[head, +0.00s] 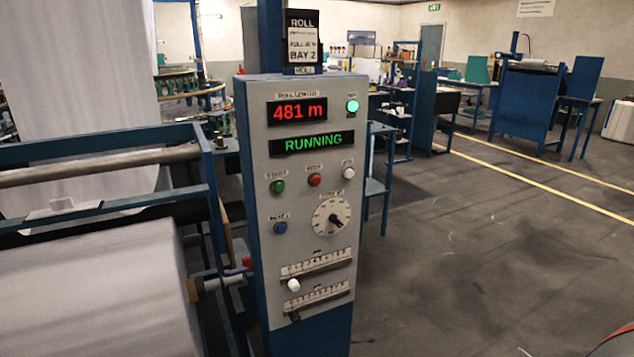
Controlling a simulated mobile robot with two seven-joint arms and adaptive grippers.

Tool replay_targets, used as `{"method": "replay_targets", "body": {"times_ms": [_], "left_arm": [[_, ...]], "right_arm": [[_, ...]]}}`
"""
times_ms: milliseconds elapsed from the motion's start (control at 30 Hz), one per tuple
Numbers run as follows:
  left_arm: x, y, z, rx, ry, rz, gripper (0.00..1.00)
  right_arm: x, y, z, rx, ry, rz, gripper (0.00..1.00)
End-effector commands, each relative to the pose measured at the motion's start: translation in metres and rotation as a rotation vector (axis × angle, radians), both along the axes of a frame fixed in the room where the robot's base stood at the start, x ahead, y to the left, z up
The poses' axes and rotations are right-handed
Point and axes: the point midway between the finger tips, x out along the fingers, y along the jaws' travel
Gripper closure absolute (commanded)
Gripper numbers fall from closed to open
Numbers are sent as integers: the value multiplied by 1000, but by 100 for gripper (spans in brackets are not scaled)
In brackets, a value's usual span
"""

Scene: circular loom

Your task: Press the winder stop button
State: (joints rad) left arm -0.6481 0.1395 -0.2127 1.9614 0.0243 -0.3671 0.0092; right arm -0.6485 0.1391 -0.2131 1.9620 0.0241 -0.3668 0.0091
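The grey winder control panel (262,150) stands upright on a blue post in the middle of the head view. Its displays read "481 m" in red (299,111) and "RUNNING" in green (312,146). Below them is a row of a green button (278,187), a red button (314,180) and a white button (348,173). A blue button (280,228) sits lower left. The small labels are too blurred to read, so I cannot confirm which is marked stop. A green lamp (352,106) is lit at the upper right. Neither gripper is in view.
A dial (332,216) and two slider scales (316,265) lie below the buttons. A large white fabric roll (90,300) in a blue frame stands left of the panel. The floor (460,260) to the right is clear. A red-and-dark shape at the lower right edge is unclear.

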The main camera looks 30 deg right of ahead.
Motion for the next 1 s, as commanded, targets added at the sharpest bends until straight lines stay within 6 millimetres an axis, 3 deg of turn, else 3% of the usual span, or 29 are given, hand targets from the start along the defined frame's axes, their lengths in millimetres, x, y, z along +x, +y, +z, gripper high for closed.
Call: {"method": "replay_targets", "body": {"times_ms": [133,300,1000], "left_arm": [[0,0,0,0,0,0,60],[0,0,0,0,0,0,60],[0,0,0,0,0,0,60]], "right_arm": [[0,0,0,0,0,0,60],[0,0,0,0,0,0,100],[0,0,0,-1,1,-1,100]]}}
